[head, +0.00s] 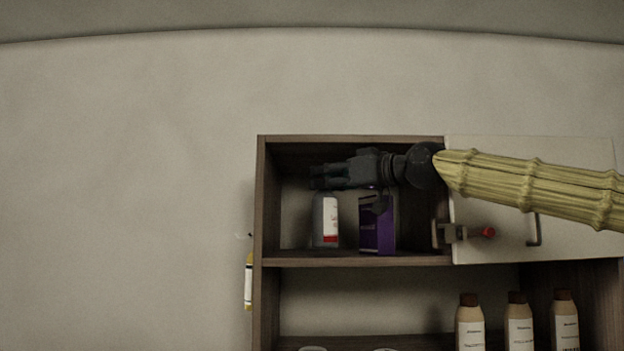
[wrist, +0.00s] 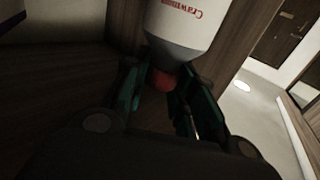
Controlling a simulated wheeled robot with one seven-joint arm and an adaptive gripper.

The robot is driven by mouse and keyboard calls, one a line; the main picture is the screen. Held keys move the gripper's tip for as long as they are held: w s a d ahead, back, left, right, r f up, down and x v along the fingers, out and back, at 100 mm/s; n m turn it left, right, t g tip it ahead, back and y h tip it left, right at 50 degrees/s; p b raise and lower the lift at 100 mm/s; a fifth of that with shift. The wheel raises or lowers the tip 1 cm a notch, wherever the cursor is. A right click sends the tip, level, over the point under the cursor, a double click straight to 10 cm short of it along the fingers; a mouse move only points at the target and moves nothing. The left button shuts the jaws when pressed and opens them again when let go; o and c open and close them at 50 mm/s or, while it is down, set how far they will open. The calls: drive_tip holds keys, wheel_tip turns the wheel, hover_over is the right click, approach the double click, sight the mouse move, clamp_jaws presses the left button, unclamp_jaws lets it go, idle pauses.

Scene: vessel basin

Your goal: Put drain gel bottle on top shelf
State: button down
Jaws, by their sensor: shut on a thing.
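The bottle (head: 327,222) is pale grey with a white label and a red band, upright in the open upper-left compartment of the cabinet. In the wrist view the bottle (wrist: 185,28) shows red lettering and a red cap. My gripper (head: 318,180) reaches in from the right, and its fingers (wrist: 163,80) are shut on the red cap. The bottle's base is at or very near the top shelf (head: 350,261); I cannot tell whether it touches. The drain gel name is not readable.
A purple box (head: 378,226) stands just right of the bottle, under my gripper. A white door (head: 580,242) with a handle covers the right side. Several brown-capped bottles (head: 519,325) stand on the lower shelf. A yellow-and-white item (head: 248,283) is outside the left wall.

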drive_tip(key=shift+w+a, duration=0.2)
drive_tip(key=shift+w, duration=0.1)
drive_tip(key=shift+w+a+r+p, duration=0.2)
drive_tip(key=shift+w+a+p, duration=0.2)
drive_tip(key=shift+p, duration=0.35)
drive_tip(key=shift+w+a+f+p, duration=0.3)
drive_tip(key=shift+a+f+p, duration=0.15)
drive_tip(key=shift+f, duration=0.1)
drive_tip(key=shift+w+a+f+p, duration=0.3)
drive_tip(key=shift+a+f+p, duration=0.1)
drive_tip(key=shift+f, duration=0.1)
drive_tip(key=c, duration=1.2)
unclamp_jaws()
drive_tip(key=shift+a, duration=0.2)
drive_tip(key=shift+o, duration=0.2)
drive_tip(key=shift+d, duration=0.2)
drive_tip(key=shift+r, duration=0.1)
drive_tip(key=shift+d, duration=0.1)
